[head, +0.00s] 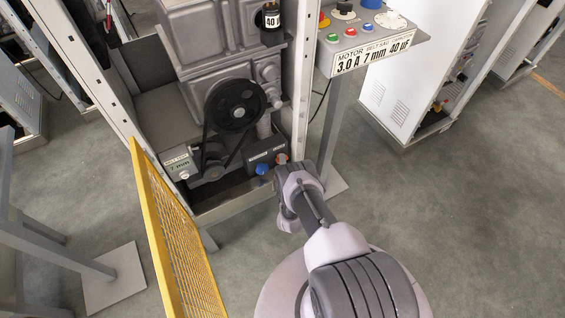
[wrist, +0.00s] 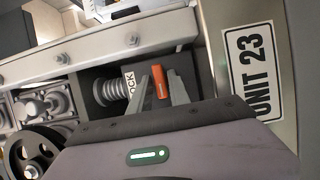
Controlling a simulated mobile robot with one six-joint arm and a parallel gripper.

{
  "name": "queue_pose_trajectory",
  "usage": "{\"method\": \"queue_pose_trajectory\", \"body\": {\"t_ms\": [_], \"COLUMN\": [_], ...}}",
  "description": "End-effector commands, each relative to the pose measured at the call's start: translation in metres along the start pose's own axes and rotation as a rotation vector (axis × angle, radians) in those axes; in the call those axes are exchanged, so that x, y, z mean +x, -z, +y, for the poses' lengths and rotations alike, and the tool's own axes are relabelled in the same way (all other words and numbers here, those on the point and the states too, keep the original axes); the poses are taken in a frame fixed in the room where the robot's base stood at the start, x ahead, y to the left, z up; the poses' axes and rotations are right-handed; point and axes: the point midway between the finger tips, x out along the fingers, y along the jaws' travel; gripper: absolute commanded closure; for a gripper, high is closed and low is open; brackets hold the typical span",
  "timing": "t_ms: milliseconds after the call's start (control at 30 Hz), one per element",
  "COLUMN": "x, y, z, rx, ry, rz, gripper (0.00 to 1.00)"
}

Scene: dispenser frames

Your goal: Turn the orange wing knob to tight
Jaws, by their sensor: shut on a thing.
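The orange wing knob (wrist: 159,84) shows in the wrist view as a narrow upright orange bar with a pale line on it. It sits on a dark panel beside a label that reads "OCK" in part. My gripper (wrist: 159,77) has one grey finger on each side of the knob and is shut on it. In the head view a small orange part of the knob (head: 282,158) shows at the end of my arm, at the lower right of the machine. My arm hides much of it there. Any tight marking is not readable.
A blue knob (head: 262,169) is just left of the orange one. A black pulley with a belt (head: 233,106) is above. A yellow mesh guard (head: 172,235) stands open at left. A control box (head: 368,45) stands at upper right. A "UNIT 23" plate (wrist: 253,72) is right of the gripper.

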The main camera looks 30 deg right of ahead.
Motion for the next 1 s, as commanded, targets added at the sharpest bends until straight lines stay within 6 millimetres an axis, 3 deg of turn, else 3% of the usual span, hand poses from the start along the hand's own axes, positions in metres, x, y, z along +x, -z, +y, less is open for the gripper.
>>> {"method": "queue_pose_trajectory", "body": {"t_ms": [367,1000], "x": [0.0005,0.0019], "y": [-0.0003,-0.0022], "z": [0.004,0.008], "rx": [0.097,0.634], "ry": [0.039,0.259], "rz": [-0.001,-0.001], "gripper": [1.0,1.0]}}
